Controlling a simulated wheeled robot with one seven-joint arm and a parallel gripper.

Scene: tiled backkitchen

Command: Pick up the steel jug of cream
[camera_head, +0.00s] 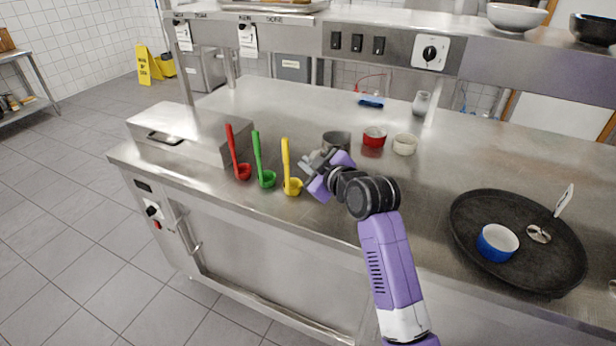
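A grey steel vessel (336,138), which looks like the steel jug, stands on the steel counter just behind my gripper. Its lower part is hidden by my gripper and wrist, and I cannot see whether it holds cream. My gripper (312,163) is in front of the vessel and slightly to its left, right of the yellow ladle. Its fingers are small and blend with the steel, so I cannot tell whether they are open or touch the vessel.
Red (240,168), green (265,175) and yellow (291,182) ladles stand to the left. Red (374,138) and white (405,145) ramekins stand right of the vessel. A black tray (480,268) with a blue ramekin (497,242) is at right. A shelf (290,33) overhangs the back.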

